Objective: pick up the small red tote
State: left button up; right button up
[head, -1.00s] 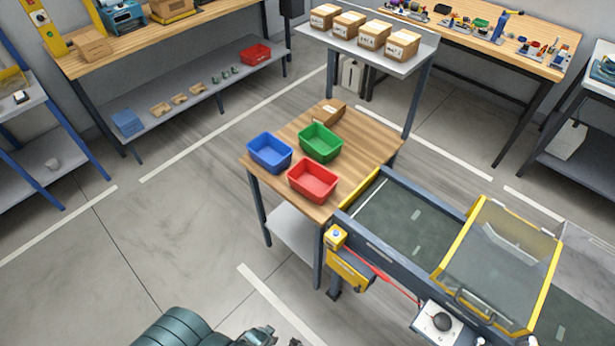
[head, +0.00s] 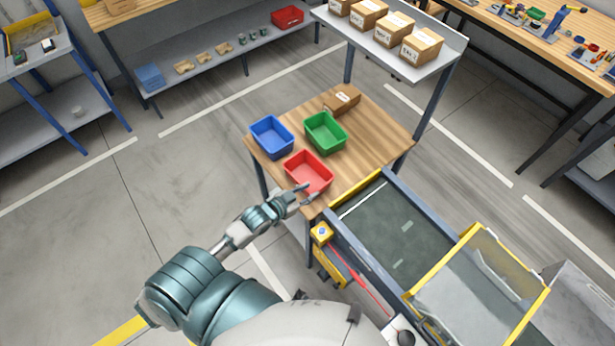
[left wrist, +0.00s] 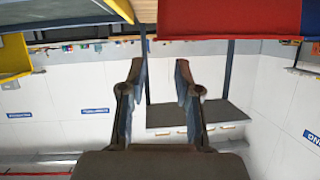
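The small red tote (head: 308,166) stands upright and looks empty near the front edge of a small wooden table (head: 368,132). In the left wrist view the red tote (left wrist: 230,18) fills part of the top edge, above and right of the fingers. My left gripper (head: 304,194) is at the front of the red tote, close to its near wall; whether it touches cannot be told. In the left wrist view my left gripper (left wrist: 157,75) is open, its two fingers apart with nothing between them. My right gripper is not in view.
A blue tote (head: 271,136) and a green tote (head: 325,132) stand close behind the red one. A cardboard box (head: 342,99) lies at the table's back. A conveyor (head: 392,232) with yellow parts adjoins on the right. Another red bin (head: 287,17) is on a far shelf.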

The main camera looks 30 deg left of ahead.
aim_at(327, 183)
pick_arm(q)
jog(key=x, duration=0.5)
jog(key=shift+w+d+f, duration=0.15)
jog(key=shift+d, duration=0.05)
jog(key=x, duration=0.4)
jog(key=shift+f, duration=0.3)
grip_shut()
